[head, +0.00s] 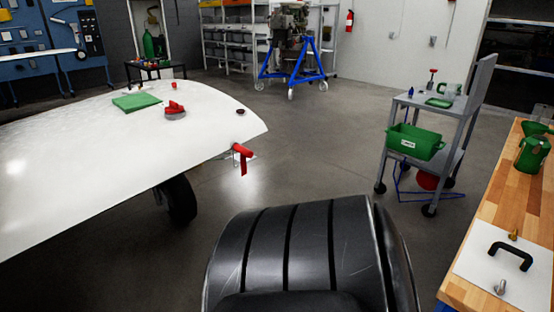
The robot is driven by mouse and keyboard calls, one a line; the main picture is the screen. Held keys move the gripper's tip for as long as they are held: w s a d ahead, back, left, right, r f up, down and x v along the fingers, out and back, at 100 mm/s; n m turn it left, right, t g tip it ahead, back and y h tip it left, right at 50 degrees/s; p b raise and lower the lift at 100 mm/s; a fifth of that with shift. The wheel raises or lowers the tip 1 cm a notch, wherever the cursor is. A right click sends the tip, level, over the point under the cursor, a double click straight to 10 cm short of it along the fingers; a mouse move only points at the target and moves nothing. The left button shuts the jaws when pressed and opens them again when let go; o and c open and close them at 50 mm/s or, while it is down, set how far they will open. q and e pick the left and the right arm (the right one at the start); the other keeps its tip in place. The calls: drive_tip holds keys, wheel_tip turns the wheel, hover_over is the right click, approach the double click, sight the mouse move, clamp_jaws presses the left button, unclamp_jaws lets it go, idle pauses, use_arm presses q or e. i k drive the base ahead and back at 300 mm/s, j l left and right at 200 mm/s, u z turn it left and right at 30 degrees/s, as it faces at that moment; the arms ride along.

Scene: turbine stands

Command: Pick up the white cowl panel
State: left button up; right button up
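A flat white panel (478,262) with a black handle (510,250) lies on the wooden workbench (508,185) at the lower right of the head view. It looks like the cowl panel. A brass-coloured fitting (513,235) is by the handle, and a silver knob (500,287) is nearer to me. The panel's right part is cut off by the picture edge. Neither of my grippers is in view, and nothing is seen touching the panel.
A large black grooved, tyre-like thing (310,245) fills the bottom middle. A white wing (90,150) stretches across the left. A grey cart (425,103) with a green bin (415,142) stands beyond the bench. Open floor (310,140) lies in the middle.

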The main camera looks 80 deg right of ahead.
sight(488, 255)
drive_tip(key=z, duration=4.35)
drive_tip(key=i+l, duration=0.15)
drive_tip(key=l, duration=0.15)
drive_tip(key=i+l+u, duration=0.15)
drive_tip(key=i+l, duration=0.15)
drive_tip(key=l, duration=0.25)
drive_tip(key=i+l+u, duration=0.15)
drive_tip(key=l, duration=0.15)
